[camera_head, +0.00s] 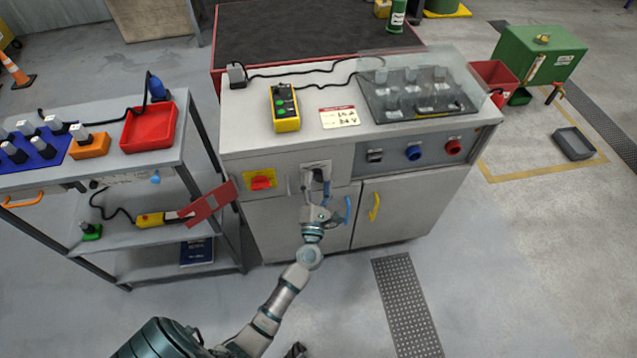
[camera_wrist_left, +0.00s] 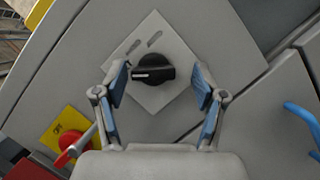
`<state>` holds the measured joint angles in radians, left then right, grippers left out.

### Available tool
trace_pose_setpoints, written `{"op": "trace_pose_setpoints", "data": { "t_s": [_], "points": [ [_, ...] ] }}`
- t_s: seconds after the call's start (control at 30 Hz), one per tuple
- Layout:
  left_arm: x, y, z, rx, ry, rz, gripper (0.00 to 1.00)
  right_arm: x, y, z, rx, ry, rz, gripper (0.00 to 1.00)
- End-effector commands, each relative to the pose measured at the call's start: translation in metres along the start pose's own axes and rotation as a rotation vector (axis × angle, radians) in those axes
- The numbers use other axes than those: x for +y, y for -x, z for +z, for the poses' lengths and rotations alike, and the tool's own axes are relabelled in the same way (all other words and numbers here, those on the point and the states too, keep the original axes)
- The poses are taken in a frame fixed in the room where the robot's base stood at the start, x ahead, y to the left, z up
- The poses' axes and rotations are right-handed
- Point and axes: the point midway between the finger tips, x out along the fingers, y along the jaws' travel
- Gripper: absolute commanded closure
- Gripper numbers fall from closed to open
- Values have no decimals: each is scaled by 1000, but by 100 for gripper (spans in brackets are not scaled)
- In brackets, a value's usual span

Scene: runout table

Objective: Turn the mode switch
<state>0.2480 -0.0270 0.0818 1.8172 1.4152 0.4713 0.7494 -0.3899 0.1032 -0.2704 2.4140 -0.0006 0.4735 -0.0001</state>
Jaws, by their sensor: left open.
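The mode switch (camera_wrist_left: 153,70) is a black rotary knob with a white pointer line, on a light square plate (camera_wrist_left: 150,40) with two slot-like marks. In the left wrist view it sits between the blue-padded fingers of my left gripper (camera_wrist_left: 160,88). The fingers stand apart on either side of the knob, with a gap at each side. My right gripper is not clearly seen.
A red rotary switch on a yellow plate (camera_head: 261,181) is left of the gripper. A blue handle (camera_head: 347,210) and a yellow handle (camera_head: 375,206) are on the cabinet doors below. Blue and red knobs sit on the panel to the right. A shelf cart (camera_head: 110,180) stands at the left.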

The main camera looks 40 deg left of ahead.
Motion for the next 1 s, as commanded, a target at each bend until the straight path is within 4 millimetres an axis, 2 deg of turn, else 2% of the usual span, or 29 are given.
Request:
{"op": "trace_pose_setpoints", "data": {
  "t_s": [0.13, 0.23, 0.5, 0.7, 0.83, 1.0],
  "points": [
    [1, 3, 0, 1, 0, 2, 30, 0, 0, -2, 3, 2, 0, 100],
    [1, 15, -1, 1, 0, 2, 30, 0, 0, -2, 3, 2, 0, 100],
    [-1, 75, -1, 2, -1, -2, 30, 0, 0, -2, 2, 1, 0, 100],
    [-3, 109, 0, 1, -3, -3, 30, 0, 0, -2, 2, 1, 0, 100],
    [-3, 118, 0, 0, -1, -3, 30, 0, 0, -2, 2, 1, 0, 100],
    [-3, 120, 0, 0, -1, -1, 30, 0, 0, -2, 2, 1, 0, 100]
  ]
}}
